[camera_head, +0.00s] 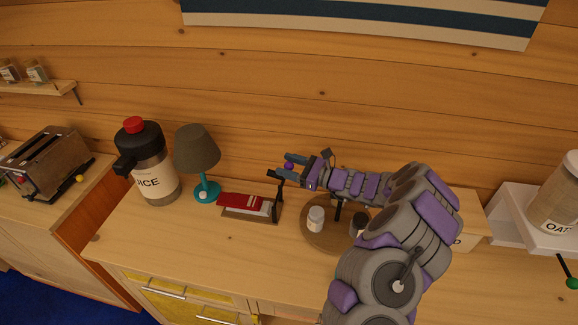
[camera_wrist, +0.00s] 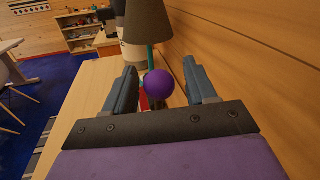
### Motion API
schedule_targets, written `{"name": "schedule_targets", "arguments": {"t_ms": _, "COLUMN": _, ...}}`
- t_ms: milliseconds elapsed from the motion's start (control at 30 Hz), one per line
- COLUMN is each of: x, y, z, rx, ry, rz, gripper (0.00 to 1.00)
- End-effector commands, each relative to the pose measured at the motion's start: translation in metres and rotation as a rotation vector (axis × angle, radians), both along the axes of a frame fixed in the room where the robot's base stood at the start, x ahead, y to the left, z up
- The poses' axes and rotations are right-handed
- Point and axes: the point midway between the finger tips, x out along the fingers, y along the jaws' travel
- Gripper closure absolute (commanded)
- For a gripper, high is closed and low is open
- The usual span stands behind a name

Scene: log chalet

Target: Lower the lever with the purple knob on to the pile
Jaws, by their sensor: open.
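The purple knob (camera_head: 289,166) is at the top of a dark lever that stands up at the right end of a small stapler-like device. In the wrist view the knob (camera_wrist: 158,84) sits between my two fingers, with gaps on both sides. My gripper (camera_head: 284,167) is open around the knob, pointing left, and I see no grip on it. The pile (camera_head: 240,203) is low and flat, with a red top and white layers, on a wooden base left of the lever. The lever's shaft is mostly hidden in the wrist view.
A teal lamp (camera_head: 198,150) and a juice dispenser (camera_head: 150,165) stand left of the pile. A round board (camera_head: 328,240) with a white jar (camera_head: 315,219) and a dark jar (camera_head: 358,224) lies below my arm. The log wall is close behind. The front counter is clear.

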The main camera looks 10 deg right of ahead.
Motion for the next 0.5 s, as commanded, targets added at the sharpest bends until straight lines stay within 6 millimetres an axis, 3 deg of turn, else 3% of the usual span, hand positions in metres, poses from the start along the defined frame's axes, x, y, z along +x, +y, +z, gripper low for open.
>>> {"name": "schedule_targets", "arguments": {"t_ms": 67, "x": -0.0001, "y": -0.0001, "z": 0.0, "rx": 0.0, "ry": 0.0, "rz": 0.0, "gripper": 0.47}}
{"name": "schedule_targets", "arguments": {"t_ms": 500, "x": 0.0003, "y": -0.0005, "z": 0.0, "rx": -0.001, "ry": 0.001, "rz": -0.001, "gripper": 0.89}}
